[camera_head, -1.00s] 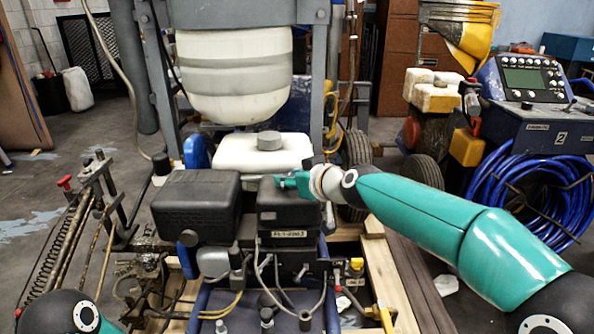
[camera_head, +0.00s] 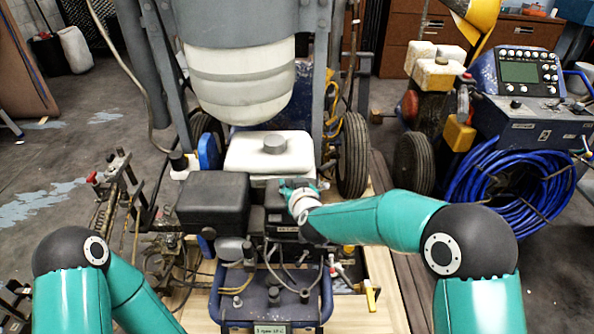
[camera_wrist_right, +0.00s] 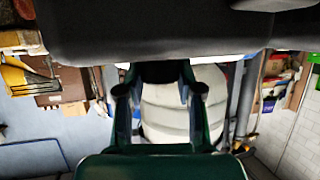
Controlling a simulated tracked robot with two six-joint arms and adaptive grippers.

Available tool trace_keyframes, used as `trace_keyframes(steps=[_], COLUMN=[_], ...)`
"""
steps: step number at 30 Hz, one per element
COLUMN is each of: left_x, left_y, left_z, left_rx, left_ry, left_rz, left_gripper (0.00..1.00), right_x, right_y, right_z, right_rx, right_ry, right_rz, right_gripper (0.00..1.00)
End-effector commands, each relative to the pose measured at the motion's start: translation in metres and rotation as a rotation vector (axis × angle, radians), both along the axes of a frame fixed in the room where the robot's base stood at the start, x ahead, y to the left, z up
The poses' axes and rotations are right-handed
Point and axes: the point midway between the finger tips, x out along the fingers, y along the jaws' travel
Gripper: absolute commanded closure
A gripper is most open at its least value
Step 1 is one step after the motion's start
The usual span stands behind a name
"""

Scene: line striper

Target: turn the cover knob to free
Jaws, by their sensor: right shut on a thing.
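The line striper's engine carries two black boxes. The right box (camera_head: 279,207), beside the larger left one (camera_head: 213,197), is partly hidden by my right gripper (camera_head: 290,187). The gripper reaches in from the right at that box's top. In the right wrist view, my gripper (camera_wrist_right: 160,85) has its two green fingers on either side of a small dark knob (camera_wrist_right: 160,70) and is shut on it. The knob sits against a large black cover surface (camera_wrist_right: 150,30). It is hidden in the head view, and its turn position cannot be told. My left gripper is out of view.
A white fuel tank (camera_head: 270,155) with a grey cap stands just behind the boxes. A large white container (camera_head: 240,80) hangs above it. A wheel (camera_head: 352,155) stands behind my right gripper. A blue hose coil (camera_head: 510,185) hangs at the right. Levers and rods (camera_head: 115,205) fill the left.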

Motion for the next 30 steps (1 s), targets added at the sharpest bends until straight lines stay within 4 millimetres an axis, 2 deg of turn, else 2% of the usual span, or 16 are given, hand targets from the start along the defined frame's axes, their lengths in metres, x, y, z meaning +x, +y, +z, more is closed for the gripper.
trace_keyframes(steps=[1, 8, 15, 21, 30], left_x=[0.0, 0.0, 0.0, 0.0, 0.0], left_y=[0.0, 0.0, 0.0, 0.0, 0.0], left_z=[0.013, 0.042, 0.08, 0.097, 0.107], left_rx=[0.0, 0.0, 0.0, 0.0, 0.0], left_ry=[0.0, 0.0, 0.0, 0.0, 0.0], left_rz=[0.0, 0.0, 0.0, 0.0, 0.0], left_gripper=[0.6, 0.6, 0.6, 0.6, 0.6], right_x=[-0.002, -0.003, -0.003, -0.002, -0.002], right_y=[0.002, 0.005, 0.007, 0.009, 0.009], right_z=[0.005, 0.006, 0.005, 0.003, 0.0], right_rx=[-0.003, -0.007, -0.008, -0.01, -0.008], right_ry=[0.004, 0.006, 0.007, 0.005, 0.006], right_rz=[-0.015, -0.133, -0.34, -0.488, -0.615], right_gripper=[0.99, 0.99, 0.99, 0.99, 0.99])
